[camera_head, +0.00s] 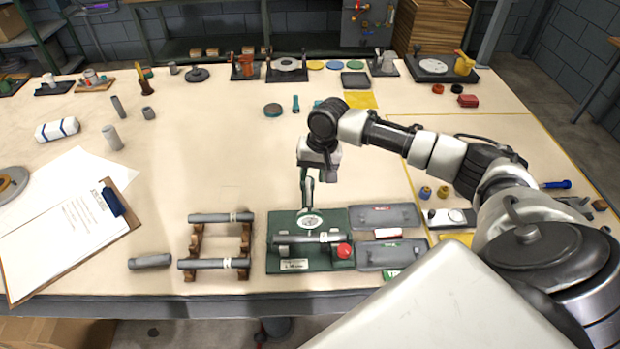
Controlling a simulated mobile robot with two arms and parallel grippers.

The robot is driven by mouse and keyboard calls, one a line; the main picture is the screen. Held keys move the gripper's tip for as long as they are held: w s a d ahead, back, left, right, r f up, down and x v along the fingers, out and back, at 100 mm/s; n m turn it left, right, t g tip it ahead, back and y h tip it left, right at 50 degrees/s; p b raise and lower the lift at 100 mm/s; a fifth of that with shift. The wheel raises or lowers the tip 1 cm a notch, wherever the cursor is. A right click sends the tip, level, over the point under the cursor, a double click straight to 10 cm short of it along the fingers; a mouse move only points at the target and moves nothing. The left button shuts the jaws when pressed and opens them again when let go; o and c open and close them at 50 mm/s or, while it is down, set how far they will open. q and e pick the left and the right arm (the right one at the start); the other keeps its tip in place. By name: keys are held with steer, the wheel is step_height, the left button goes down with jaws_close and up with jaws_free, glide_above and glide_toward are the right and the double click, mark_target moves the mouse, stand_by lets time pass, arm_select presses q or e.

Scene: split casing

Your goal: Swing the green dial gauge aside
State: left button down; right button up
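The green dial gauge (310,222) has a pale round face and sits at the back of a green base (284,263) near the table's front edge. A grey cylinder (318,238) lies across the base in front of the gauge, and a red knob (344,250) is at its right. My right gripper (307,204) points down right behind and above the gauge face. Its fingertips overlap the gauge's upper part in the picture, so contact and finger opening cannot be made out. My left gripper is out of view.
A wooden rack (193,240) with two grey cylinders stands left of the base, with a loose cylinder (150,261) beside it. Grey trays (385,217) lie close on the right. A clipboard (72,240) lies at far left.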

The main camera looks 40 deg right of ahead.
mark_target(309, 187)
steer(key=shift+w+a+f+p, duration=0.1)
steer(key=shift+a+f+p, duration=0.1)
steer(key=shift+f, duration=0.75)
steer(key=shift+w+a+f+p, duration=0.1)
steer(key=shift+a+f, duration=0.05)
steer(key=shift+f, duration=0.75)
jaws_close()
